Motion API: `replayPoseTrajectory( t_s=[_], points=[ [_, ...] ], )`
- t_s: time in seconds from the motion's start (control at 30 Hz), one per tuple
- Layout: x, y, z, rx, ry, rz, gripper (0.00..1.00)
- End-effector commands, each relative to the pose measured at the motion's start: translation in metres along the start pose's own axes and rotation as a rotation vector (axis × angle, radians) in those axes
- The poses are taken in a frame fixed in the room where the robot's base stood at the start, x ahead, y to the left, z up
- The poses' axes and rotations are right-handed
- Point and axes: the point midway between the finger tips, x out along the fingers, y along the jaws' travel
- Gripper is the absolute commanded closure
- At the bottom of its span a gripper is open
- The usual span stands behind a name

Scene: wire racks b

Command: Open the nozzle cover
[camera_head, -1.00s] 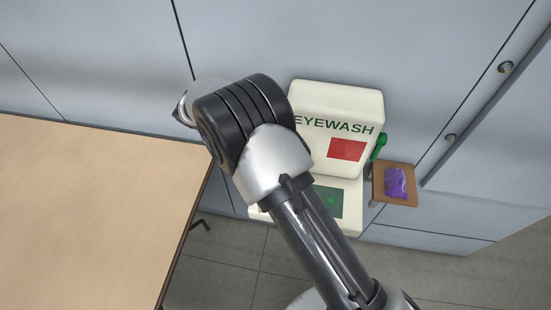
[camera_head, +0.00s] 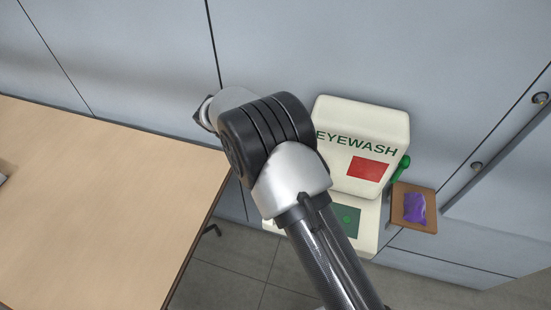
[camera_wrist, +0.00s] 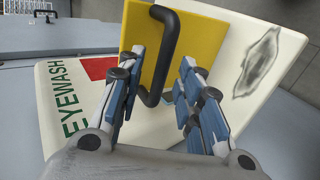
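The eyewash station is a cream box (camera_head: 340,120) with "EYEWASH" lettering and a red square, right of my arm in the head view. In the wrist view its cream body (camera_wrist: 60,100) is close. A yellow panel (camera_wrist: 200,35) with a black bar handle (camera_wrist: 168,60) lies against it; this looks like the nozzle cover. My gripper (camera_wrist: 165,58) is open. The handle appears between its two blue-padded fingers, with gaps on both sides; I cannot tell its depth from them. In the head view my arm hides the gripper and yellow panel.
A wooden table (camera_head: 100,190) fills the left. A small wooden shelf (camera_head: 428,191) with a purple packet (camera_head: 415,208) is right of the station, near a green handle (camera_head: 400,168). Grey wall panels stand behind; tiled floor shows below.

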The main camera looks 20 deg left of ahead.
Motion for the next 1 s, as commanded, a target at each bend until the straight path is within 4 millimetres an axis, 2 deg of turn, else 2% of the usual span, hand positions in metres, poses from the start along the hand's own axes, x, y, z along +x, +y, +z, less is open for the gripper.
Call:
replayPoseTrajectory(
  t_s=[0.2, 0.43, 0.63, 1.0],
  points=[
    [-0.049, -0.002, 0.000, 0.001, 0.003, -0.005, 0.67],
    [-0.085, -0.002, 0.000, 0.000, 0.002, -0.003, 0.67],
    [-0.099, -0.001, 0.001, -0.001, 0.000, -0.002, 0.67],
    [-0.102, 0.000, 0.001, -0.001, -0.001, -0.001, 0.67]
  ],
)
